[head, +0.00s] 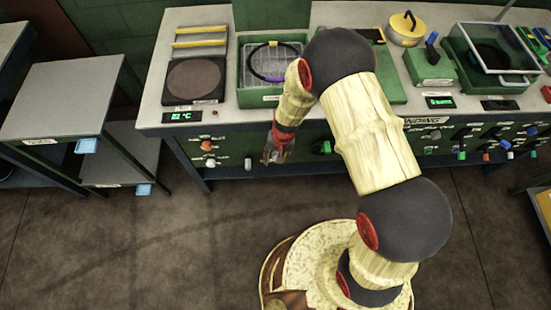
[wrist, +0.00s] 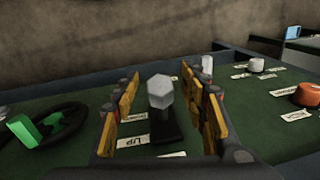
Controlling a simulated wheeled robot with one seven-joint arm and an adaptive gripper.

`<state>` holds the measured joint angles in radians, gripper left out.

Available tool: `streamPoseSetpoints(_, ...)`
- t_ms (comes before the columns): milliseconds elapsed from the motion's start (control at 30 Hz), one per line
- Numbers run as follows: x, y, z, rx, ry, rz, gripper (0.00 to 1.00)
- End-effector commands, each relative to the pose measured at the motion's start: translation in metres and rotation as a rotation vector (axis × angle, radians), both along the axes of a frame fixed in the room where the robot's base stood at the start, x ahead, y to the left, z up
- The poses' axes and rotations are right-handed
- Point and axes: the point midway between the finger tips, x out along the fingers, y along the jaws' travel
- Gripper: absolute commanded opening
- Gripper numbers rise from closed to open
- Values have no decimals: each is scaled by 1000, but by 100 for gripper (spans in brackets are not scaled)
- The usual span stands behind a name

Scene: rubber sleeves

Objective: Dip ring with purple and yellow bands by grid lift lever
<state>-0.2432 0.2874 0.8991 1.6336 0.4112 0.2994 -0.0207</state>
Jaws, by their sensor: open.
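The ring (head: 253,71) is a thin dark hoop with a purple part and a small yellow part. It lies over a pale wire grid (head: 288,60) inside a green open tank (head: 243,98) on the bench. A lever with a pale six-sided knob (wrist: 160,91) stands on the green front panel in the wrist view, by a label reading UP (wrist: 132,142). My gripper (head: 270,158) is open in front of the panel below the tank. In the wrist view its fingers (wrist: 160,76) stand on either side of the knob; contact cannot be told. In the head view my gripper hides the lever.
A green-handled wheel (wrist: 45,130) lies left of the lever in the wrist view; an orange knob (wrist: 308,95) and pale knobs lie right. On the bench, a hot plate (head: 194,80) stands left of the tank. A grey side table (head: 62,100) stands at left.

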Motion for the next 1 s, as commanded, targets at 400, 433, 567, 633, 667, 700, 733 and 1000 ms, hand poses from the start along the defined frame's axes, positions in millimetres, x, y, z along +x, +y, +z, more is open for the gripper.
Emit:
streamPoseSetpoints(400,0,0,1,0,-1,0,29)
streamPoseSetpoints(433,0,0,1,0,-1,0,28)
streamPoseSetpoints(567,0,0,1,0,-1,0,20)
streamPoseSetpoints(633,0,0,1,0,-1,0,16)
streamPoseSetpoints(667,0,0,1,0,-1,0,15)
streamPoseSetpoints(700,0,0,1,0,0,0,12)
streamPoseSetpoints(733,0,0,1,0,0,0,11)
streamPoseSetpoints(1000,0,0,1,0,0,0,0)
